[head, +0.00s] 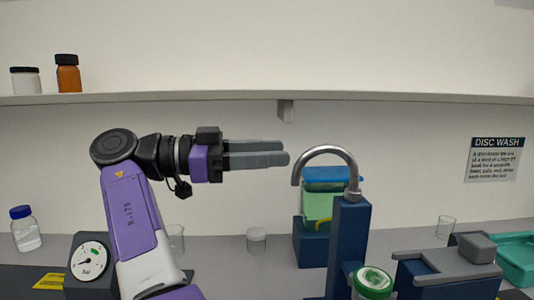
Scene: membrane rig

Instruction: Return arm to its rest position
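My gripper (288,156) is in the middle of the head view, at the end of my purple and black arm. It points to the right and is held well above the bench. Its two grey fingers look close together, one partly behind the other. The view is from the side, so the gap between them cannot be judged. No object shows at the fingertips. The fingertips are just left of the curved metal spout (325,152) and appear apart from it.
A blue stand (349,240) carries the spout, with a teal-lidded green container (318,205) behind. A green-lidded jar (372,282), grey clamp-like fixture (445,265) and teal tray (517,258) are at right. A gauge (89,261) and blue-capped bottle (26,230) are left. A shelf (200,97) runs above.

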